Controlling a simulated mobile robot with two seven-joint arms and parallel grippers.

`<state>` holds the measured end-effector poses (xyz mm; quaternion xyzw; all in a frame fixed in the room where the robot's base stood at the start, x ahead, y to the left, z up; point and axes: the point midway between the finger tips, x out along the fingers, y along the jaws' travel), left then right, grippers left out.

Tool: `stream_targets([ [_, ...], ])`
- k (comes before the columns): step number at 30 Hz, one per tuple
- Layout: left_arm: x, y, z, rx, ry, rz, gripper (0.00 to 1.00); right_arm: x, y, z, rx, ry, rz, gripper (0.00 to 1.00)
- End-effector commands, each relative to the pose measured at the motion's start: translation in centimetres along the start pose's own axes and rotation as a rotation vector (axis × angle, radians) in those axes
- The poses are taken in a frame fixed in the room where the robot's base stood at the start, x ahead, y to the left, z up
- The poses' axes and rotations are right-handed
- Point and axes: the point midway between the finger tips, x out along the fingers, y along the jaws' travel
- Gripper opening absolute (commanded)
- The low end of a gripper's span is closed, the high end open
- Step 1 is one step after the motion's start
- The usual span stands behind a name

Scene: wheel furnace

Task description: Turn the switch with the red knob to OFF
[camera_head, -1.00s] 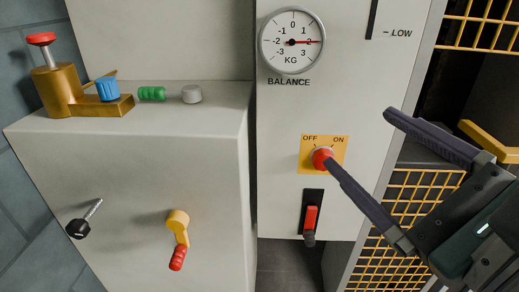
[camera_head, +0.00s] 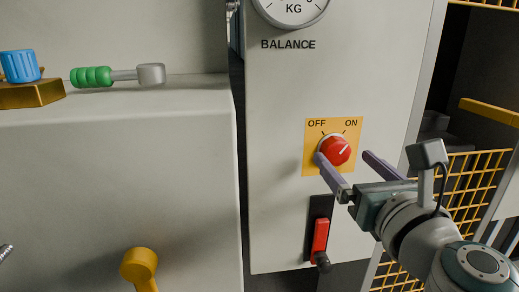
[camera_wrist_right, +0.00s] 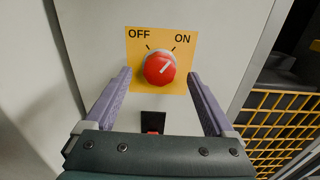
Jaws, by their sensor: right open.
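The switch's red knob (camera_head: 335,150) sits on a yellow plate (camera_head: 312,168) marked OFF at upper left and ON at upper right. Its white pointer line slants up and right, toward ON. The knob also shows in the right wrist view (camera_wrist_right: 158,69), centred ahead of the fingers. My right gripper (camera_head: 341,157) is open, with one purple finger at the knob's lower left and the other off to its right. In the right wrist view the fingers (camera_wrist_right: 158,75) stand wide on both sides of the knob, not closed on it. My left gripper is not in view.
A red lever switch (camera_head: 320,237) is just below the plate. A balance gauge (camera_head: 292,8) is above. A pale cabinet (camera_head: 120,180) stands left, with a green-handled tool (camera_head: 92,77) on top and a yellow crank (camera_head: 139,264) in front. Yellow mesh (camera_head: 475,190) is at right.

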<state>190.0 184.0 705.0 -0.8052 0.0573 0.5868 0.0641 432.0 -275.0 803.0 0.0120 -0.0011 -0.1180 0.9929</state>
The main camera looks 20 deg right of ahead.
Motion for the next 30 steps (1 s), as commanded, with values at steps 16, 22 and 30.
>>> stream_targets([
  [16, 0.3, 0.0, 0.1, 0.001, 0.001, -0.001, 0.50, 3.0, 0.0, 0.0, -0.003, 0.000, 0.001, 0.89],
  [22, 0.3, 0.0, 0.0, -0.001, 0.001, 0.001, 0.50, 3.0, 0.0, 0.0, -0.003, 0.000, 0.001, 0.69],
  [30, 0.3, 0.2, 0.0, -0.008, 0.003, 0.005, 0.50, 2.9, 0.0, 0.0, -0.002, 0.000, 0.001, 0.38],
])
